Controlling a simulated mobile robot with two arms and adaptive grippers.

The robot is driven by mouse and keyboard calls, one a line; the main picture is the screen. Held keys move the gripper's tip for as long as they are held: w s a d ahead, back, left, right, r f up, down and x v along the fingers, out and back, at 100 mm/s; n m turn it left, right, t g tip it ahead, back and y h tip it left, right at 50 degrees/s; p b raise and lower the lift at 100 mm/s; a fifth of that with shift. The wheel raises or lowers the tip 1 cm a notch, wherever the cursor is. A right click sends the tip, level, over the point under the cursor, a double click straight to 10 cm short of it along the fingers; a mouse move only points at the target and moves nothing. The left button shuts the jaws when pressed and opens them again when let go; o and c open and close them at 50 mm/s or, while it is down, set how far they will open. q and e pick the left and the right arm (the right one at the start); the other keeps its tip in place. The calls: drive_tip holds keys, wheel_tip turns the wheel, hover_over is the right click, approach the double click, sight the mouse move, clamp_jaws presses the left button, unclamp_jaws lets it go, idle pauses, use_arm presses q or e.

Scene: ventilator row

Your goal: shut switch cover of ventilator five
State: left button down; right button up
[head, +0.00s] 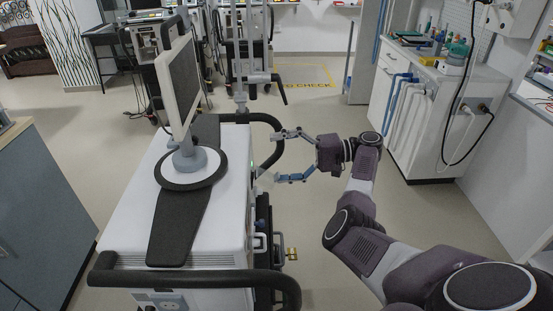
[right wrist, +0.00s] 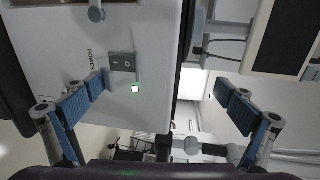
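The ventilator (head: 225,185) is a white cart with a tilted-back screen (head: 181,85) on top. Its number cannot be read. In the right wrist view, its white panel (right wrist: 60,45) carries the word POWER beside a small grey switch unit (right wrist: 122,64) with a lit green lamp (right wrist: 135,89) near it. I cannot make out the switch cover as a separate part or tell its position. My right gripper (head: 279,157) is open and empty beside the ventilator's right side. In the right wrist view, its left fingertip is close to the switch unit; contact cannot be told. My left gripper is not in view.
A black handle bar (head: 200,279) runs across the cart's near end, and a curved one (head: 272,130) is near the gripper. A grey cabinet (head: 40,205) stands left. A white counter (head: 430,110) with hoses stands right. Open floor (head: 300,225) lies between cart and counter.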

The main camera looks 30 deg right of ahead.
drive_tip(key=shift+s+d+r+p, duration=0.1)
drive_tip(key=shift+d+r+p, duration=0.05)
drive_tip(key=shift+r+p, duration=0.3)
drive_tip(key=shift+s+d+r+p, duration=0.1)
drive_tip(key=shift+r+p, duration=0.15)
drive_tip(key=shift+r, duration=0.25)
drive_tip(key=c, duration=0.3)
drive_tip(key=shift+r+p, duration=0.45)
drive_tip(key=shift+p, duration=0.05)
drive_tip(key=c, duration=1.2)
drive_tip(key=shift+s+d+r+p, duration=0.4)
drive_tip(key=shift+d+r+p, duration=0.2)
drive_tip(key=shift+r+p, duration=0.2)
drive_tip(key=shift+s+d+r+p, duration=0.35)
drive_tip(key=shift+d+r+p, duration=0.2)
drive_tip(key=shift+r+p, duration=0.25)
drive_tip(key=shift+s+d+r+p, duration=0.4)
drive_tip(key=shift+d+r+p, duration=0.2)
drive_tip(key=shift+r+p, duration=0.15)
drive_tip(key=shift+c, duration=0.2)
drive_tip(key=shift+f, duration=0.1)
